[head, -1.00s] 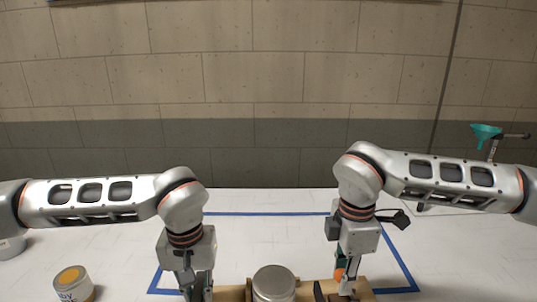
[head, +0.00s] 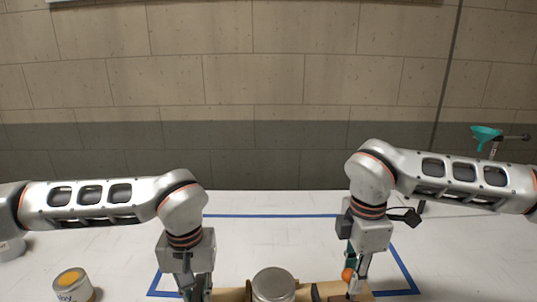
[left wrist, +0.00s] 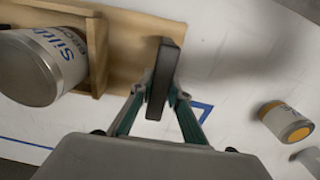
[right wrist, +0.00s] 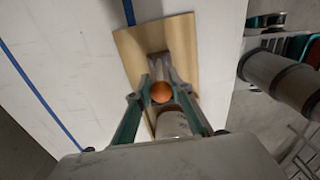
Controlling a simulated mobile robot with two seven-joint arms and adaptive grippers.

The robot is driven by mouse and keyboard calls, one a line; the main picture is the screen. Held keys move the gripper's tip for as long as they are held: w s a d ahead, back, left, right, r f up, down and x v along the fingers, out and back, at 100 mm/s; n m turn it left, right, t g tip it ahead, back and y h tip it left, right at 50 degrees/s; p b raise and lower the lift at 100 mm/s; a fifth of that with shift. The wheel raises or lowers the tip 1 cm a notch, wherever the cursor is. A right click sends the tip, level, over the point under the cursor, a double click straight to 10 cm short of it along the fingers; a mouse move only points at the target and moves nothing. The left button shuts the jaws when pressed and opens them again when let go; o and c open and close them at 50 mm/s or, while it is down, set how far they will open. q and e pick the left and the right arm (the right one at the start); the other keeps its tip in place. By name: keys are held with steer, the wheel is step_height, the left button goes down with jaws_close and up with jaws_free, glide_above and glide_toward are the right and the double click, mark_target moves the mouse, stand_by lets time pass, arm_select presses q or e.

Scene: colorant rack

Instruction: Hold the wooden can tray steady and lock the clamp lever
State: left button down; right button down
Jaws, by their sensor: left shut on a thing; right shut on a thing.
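The wooden can tray (head: 228,294) lies at the bottom edge of the head view, partly cut off, with a silver can (head: 273,284) in it. My left gripper (left wrist: 162,85) is shut on a dark upright grip at the tray's end. The clamp lever's orange ball knob (right wrist: 161,92) sits between the fingers of my right gripper (right wrist: 160,80), which is shut on it. The knob also shows in the head view (head: 347,274). The lever's lower part is mostly hidden.
A can with a yellow lid (head: 72,284) stands at the left on the white table. Blue tape (head: 280,216) outlines an area around the tray. A teal funnel-like thing (head: 486,132) stands at the far right. The table behind the tray is clear.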

steer(key=shift+w+d, duration=0.1)
steer(key=shift+d, duration=0.2)
steer(key=shift+d+r, duration=0.15)
steer(key=shift+d, duration=0.7)
steer(key=shift+d, duration=0.8)
steer(key=shift+d, duration=0.2)
steer(key=shift+w+d, duration=0.1)
steer(key=shift+d, duration=0.7)
steer(key=shift+d, duration=0.15)
steer(key=shift+d, duration=0.85)
